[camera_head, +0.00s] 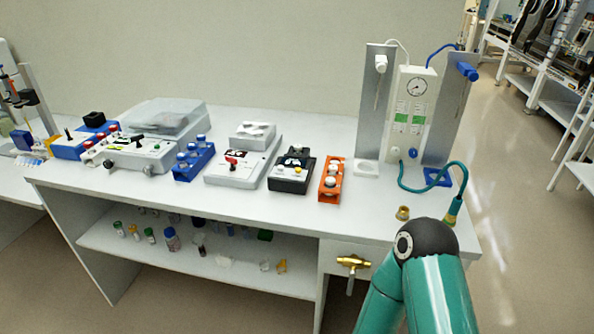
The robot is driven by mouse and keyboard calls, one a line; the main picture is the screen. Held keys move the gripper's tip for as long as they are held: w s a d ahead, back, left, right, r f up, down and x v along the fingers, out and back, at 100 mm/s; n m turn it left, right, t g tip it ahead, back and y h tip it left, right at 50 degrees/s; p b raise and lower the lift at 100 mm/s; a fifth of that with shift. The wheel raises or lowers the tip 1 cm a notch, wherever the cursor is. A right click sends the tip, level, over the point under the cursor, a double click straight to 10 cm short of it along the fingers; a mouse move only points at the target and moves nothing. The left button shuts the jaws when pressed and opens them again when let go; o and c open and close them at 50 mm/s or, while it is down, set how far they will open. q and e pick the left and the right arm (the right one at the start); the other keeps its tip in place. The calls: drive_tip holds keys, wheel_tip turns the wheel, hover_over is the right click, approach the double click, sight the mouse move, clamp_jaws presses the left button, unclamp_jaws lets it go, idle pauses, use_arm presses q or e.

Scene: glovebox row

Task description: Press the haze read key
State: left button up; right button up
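No label reading haze can be made out at this size, so I cannot tell which key is the haze read key. A small black instrument (289,187) stands in the middle of the bench with pale and yellow buttons on its sloped front. Further left a grey unit with a clear cover (165,125) has a front panel with small controls. Neither gripper is in view. A teal link of my arm with a black joint shows at the bottom right.
An orange rack (330,185) and a blue rack (191,163) hold small round items. A gauge panel (411,110) with metal plates and hoses stands at the right. A brass fitting (403,213) sits near the front edge. The shelf below (200,262) holds several small bottles.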

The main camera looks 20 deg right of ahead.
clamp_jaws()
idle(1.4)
